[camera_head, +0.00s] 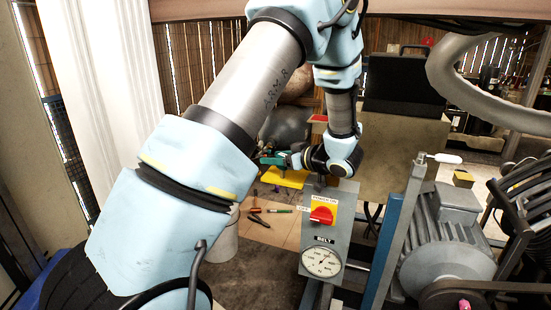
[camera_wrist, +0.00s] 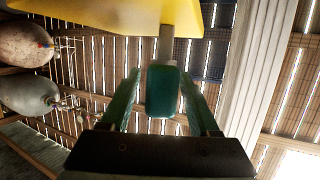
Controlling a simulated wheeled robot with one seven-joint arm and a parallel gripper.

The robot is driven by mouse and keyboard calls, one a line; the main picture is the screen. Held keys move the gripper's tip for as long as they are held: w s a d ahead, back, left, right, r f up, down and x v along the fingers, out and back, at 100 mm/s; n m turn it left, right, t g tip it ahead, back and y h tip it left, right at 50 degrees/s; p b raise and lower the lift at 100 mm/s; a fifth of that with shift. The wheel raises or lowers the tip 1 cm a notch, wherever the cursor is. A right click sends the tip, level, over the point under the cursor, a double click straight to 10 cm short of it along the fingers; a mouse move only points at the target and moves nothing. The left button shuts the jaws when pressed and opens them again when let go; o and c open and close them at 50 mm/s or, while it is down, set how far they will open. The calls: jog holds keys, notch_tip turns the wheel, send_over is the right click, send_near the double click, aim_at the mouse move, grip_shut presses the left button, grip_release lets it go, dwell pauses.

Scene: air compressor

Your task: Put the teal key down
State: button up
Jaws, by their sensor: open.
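The teal key (camera_wrist: 163,90) shows in the wrist view, with a dark teal handle and a grey shaft pointing up the picture. Its handle lies between the two green fingers of my gripper (camera_wrist: 161,74), which is open. A narrow gap shows on each side of the handle. The shaft reaches the edge of a yellow surface (camera_wrist: 100,14); whether it rests on it or passes in front, I cannot tell. In the head view my gripper (camera_head: 272,159) is small and is just above the yellow surface (camera_head: 284,178). The key cannot be made out separately there.
A grey box with a red switch (camera_head: 322,214) and a dial gauge (camera_head: 322,262) stands close in front of my gripper. A motor (camera_head: 446,240) is to the right. Several hand tools (camera_head: 262,214) lie on a lower surface at the left.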

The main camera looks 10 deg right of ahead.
jog(key=shift+r, duration=0.15)
jog(key=b+v, duration=0.2)
jog(key=v, duration=1)
